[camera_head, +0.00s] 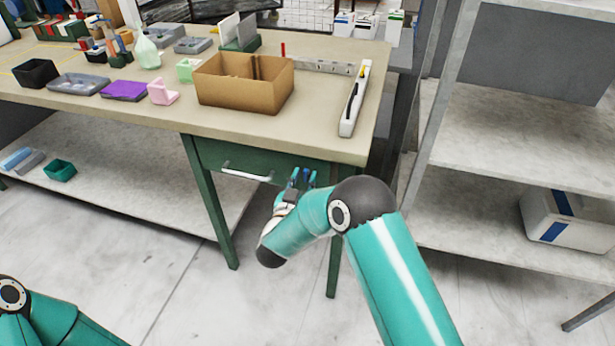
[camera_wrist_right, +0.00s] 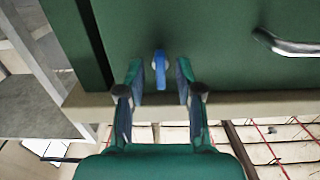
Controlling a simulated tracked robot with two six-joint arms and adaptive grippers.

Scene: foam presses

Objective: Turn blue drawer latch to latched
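The blue latch (camera_wrist_right: 160,71) is a small blue piece on the green drawer front (camera_wrist_right: 215,70), seen in the right wrist view. Its long side runs up and down in that picture. My right gripper (camera_wrist_right: 160,82) is open, with one finger on each side of the latch and a gap to both. In the head view my right gripper (camera_head: 302,178) is at the right part of the drawer front (camera_head: 215,152), under the tabletop. There I cannot tell the latch from the blue finger parts. My left gripper is out of view.
The silver drawer handle (camera_head: 247,175) is left of my right gripper. The tabletop (camera_head: 315,130) overhangs the drawer and carries a cardboard box (camera_head: 240,98) and a long white tool (camera_head: 354,98). A grey shelf rack (camera_head: 520,160) stands at the right.

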